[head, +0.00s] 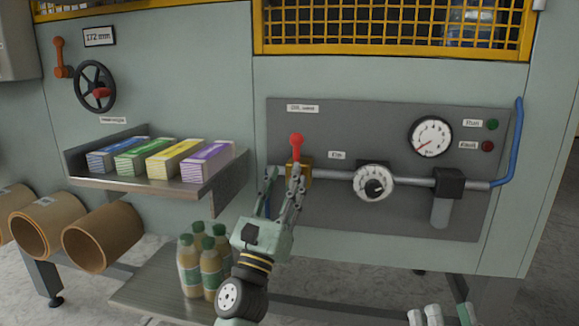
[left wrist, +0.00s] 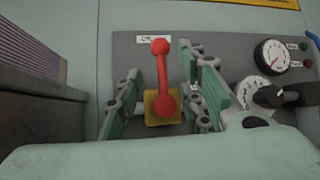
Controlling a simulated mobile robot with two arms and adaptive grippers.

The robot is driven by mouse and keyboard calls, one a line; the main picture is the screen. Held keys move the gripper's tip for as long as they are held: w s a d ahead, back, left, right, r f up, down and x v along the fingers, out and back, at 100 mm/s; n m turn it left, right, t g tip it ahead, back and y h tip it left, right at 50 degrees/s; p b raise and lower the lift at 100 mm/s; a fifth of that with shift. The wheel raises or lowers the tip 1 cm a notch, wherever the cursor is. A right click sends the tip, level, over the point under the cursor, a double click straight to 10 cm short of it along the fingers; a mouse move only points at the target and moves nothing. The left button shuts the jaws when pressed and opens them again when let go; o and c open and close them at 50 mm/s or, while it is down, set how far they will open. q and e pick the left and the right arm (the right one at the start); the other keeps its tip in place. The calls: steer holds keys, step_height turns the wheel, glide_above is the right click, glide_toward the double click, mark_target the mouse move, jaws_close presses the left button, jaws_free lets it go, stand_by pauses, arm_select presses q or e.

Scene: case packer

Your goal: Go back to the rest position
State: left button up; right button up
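My left gripper (head: 281,187) is in front of the grey control panel (head: 330,120), at a brass valve block with a red lever (head: 297,147). In the left wrist view the red lever (left wrist: 161,75) stands upright on its yellow block (left wrist: 154,108), between the two spread fingers of the left gripper (left wrist: 158,95). Clear gaps show on both sides of the lever. In the head view my right gripper (head: 440,316) shows only in part at the bottom right edge, and its fingers are cut off by the frame.
A dial (head: 373,183), a gauge (head: 431,137) and a blue pipe (head: 514,130) are right of the lever. A metal shelf (head: 205,188) with several coloured cartons juts out at left. Bottles (head: 211,268) stand below, beside brown rolls (head: 103,238).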

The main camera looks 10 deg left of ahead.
arm_select(q)
steer(key=shift+s+f, duration=0.2)
steer(key=shift+s, duration=0.05)
steer(key=shift+a, duration=0.1)
